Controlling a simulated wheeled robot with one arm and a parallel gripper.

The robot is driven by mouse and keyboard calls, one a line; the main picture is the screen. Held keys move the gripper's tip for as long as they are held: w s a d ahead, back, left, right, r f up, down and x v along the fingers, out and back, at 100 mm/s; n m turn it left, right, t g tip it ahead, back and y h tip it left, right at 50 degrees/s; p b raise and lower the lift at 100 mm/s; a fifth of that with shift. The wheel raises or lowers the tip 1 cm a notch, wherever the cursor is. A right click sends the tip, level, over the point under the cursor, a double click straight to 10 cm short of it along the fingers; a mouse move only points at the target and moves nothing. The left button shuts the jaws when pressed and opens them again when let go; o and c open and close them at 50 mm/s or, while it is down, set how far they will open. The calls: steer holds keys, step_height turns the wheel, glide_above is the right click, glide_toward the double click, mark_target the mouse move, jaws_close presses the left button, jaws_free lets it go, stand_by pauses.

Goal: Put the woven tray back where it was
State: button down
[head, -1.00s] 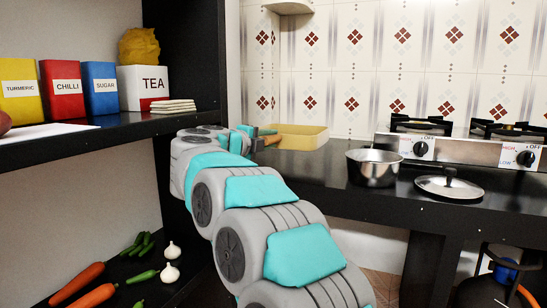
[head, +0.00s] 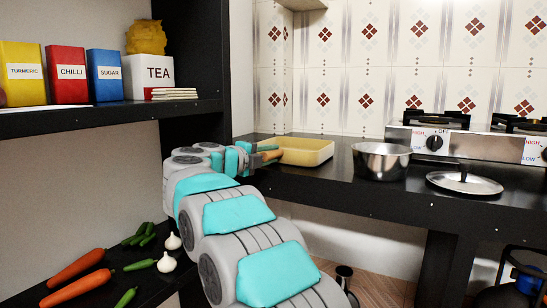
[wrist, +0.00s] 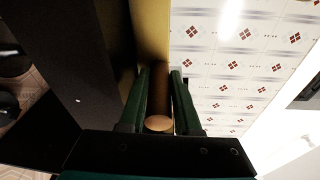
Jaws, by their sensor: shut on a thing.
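The yellow rectangular tray (head: 308,159), which I take as the woven tray, is at the back left end of the dark counter; no weave is visible. My gripper (head: 267,153) is at its left end, shut on a brown, rounded handle that appears to belong to the tray. In the wrist view the handle (wrist: 158,124) lies between the two green fingers, with the tray's yellow side (wrist: 152,35) beyond them. Whether the tray rests on the counter or hangs just above it, I cannot tell.
A metal pot (head: 381,163) and a lid (head: 464,182) are on the counter right of the tray, before the stove (head: 465,143). The dark shelf unit (head: 196,40) stands close on the left, with boxes and a TEA container (head: 158,73). The tiled wall is behind.

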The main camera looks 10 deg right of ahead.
steer(key=c, duration=0.9)
jaws_free()
steer(key=shift+r, duration=0.15)
steer(key=f+v, duration=0.1)
steer(key=v, duration=1.1)
steer(key=shift+r+p, duration=0.3)
steer(key=shift+r, duration=0.05)
